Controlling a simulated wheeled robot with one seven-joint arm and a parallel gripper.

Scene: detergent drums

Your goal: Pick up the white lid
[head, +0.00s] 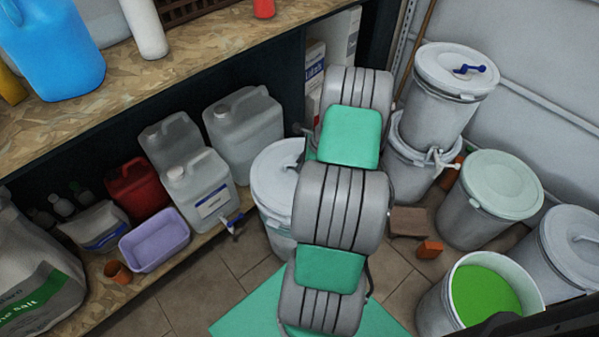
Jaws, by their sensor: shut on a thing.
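A white lid (273,181) sits on a drum just left of my arm, and my arm hides its right part. Another whitish lid (452,68), with a blue handle, tops the upper of two stacked drums at the back right. A pale greenish lid (505,183) covers a drum at the right, and a grey-white lid (575,232) with a handle covers one at the right edge. I cannot tell which one is meant. My gripper is hidden behind my own grey and green arm, so its fingers and anything in them do not show.
An open drum of green liquid (487,293) stands at the lower right. A brown block (408,222) and an orange block (430,249) lie on the floor. Canisters, a purple tub (155,240) and a wooden shelf (190,55) fill the left.

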